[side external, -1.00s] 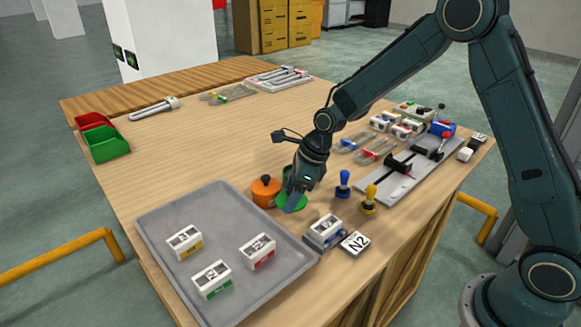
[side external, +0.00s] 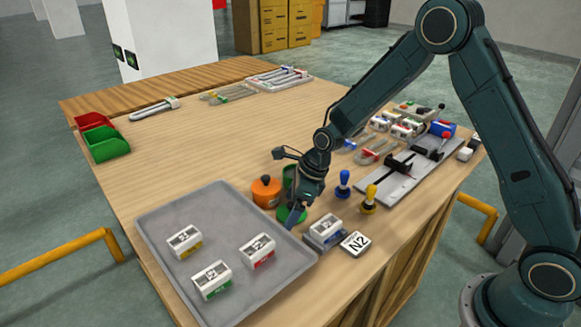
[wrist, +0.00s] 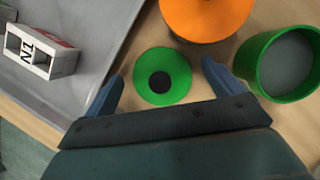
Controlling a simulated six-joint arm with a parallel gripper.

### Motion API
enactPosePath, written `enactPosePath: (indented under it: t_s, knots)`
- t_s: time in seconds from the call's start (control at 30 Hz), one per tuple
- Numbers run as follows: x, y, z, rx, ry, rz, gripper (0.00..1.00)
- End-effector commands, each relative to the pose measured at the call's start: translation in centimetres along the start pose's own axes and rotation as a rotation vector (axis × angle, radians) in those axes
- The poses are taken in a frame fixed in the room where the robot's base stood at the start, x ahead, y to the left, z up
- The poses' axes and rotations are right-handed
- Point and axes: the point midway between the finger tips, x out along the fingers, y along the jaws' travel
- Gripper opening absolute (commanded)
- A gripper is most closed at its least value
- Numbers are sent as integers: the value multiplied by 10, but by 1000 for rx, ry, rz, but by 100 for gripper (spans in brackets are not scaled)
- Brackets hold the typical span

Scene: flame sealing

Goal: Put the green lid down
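The green lid (wrist: 162,84) is a round disc with a black knob. In the wrist view it lies between the two blue fingers of my gripper (wrist: 162,76), with a gap on each side. My gripper is open around it and touches neither edge. In the side view the green lid (side external: 289,216) shows below my gripper (side external: 294,221), partly hidden by it. It looks flat on the table, close to the tray's right edge. The open green pot (wrist: 290,63) stands to the right in the wrist view; in the side view my gripper partly hides it.
An orange pot with its lid (side external: 266,191) stands close to the green lid. The grey tray (side external: 200,210) with several white labelled blocks is to the left. A white block (side external: 325,230), the N2 plate (side external: 355,243) and blue and yellow stamps (side external: 369,200) are to the right.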

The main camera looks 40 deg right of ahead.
Motion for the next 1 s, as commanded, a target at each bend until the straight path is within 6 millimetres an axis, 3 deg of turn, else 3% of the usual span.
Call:
enactPosePath:
  t_s: [0.37,0.57,1.0]
  knots:
    - [-2,0,1,0,0,0,91]
    - [-13,-1,2,0,-1,-2,91]
    - [-68,-1,2,0,-3,-3,91]
